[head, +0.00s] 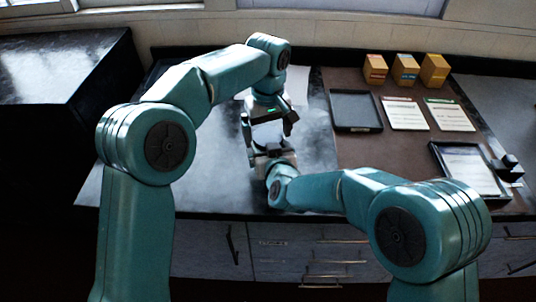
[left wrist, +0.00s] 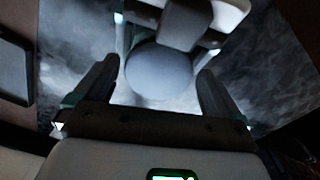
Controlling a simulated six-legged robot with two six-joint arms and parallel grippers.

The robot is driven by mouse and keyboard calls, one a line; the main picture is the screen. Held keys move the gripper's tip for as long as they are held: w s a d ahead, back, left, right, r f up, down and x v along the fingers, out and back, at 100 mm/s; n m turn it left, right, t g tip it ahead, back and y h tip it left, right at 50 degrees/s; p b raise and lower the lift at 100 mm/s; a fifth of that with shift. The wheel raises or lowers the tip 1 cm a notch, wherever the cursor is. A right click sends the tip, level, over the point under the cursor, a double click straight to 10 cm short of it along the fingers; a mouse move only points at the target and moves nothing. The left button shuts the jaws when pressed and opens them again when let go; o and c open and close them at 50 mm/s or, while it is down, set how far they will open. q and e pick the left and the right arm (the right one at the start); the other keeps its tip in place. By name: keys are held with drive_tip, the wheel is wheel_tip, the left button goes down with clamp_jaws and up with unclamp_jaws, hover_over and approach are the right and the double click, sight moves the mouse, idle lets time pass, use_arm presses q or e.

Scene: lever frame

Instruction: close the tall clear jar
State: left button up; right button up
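A pale, greyish jar-like body (head: 268,133) stands upright between my two grippers in the head view. In the left wrist view its top shows as a smooth grey disc (left wrist: 160,72); I cannot tell whether this is a lid or the jar itself. My left gripper (head: 269,126) points down from above, its fingers apart on both sides of the disc, with gaps visible in the left wrist view (left wrist: 158,68). My right gripper (head: 270,150) is at the near side, low by the body; whether it grips is hidden.
A black tray (head: 355,111), papers (head: 403,114) and several yellow boxes (head: 405,70) stand on the brown mat at right. A second framed tray (head: 468,170) lies nearer, beside a small black object (head: 508,168). The counter left of the grippers is clear.

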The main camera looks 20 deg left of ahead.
use_arm(q)
drive_tip(key=c, duration=0.9)
drive_tip(key=m, duration=0.6)
drive_tip(key=shift+m, duration=0.4)
drive_tip(key=o, duration=1.1)
drive_tip(key=shift+r, duration=2.25)
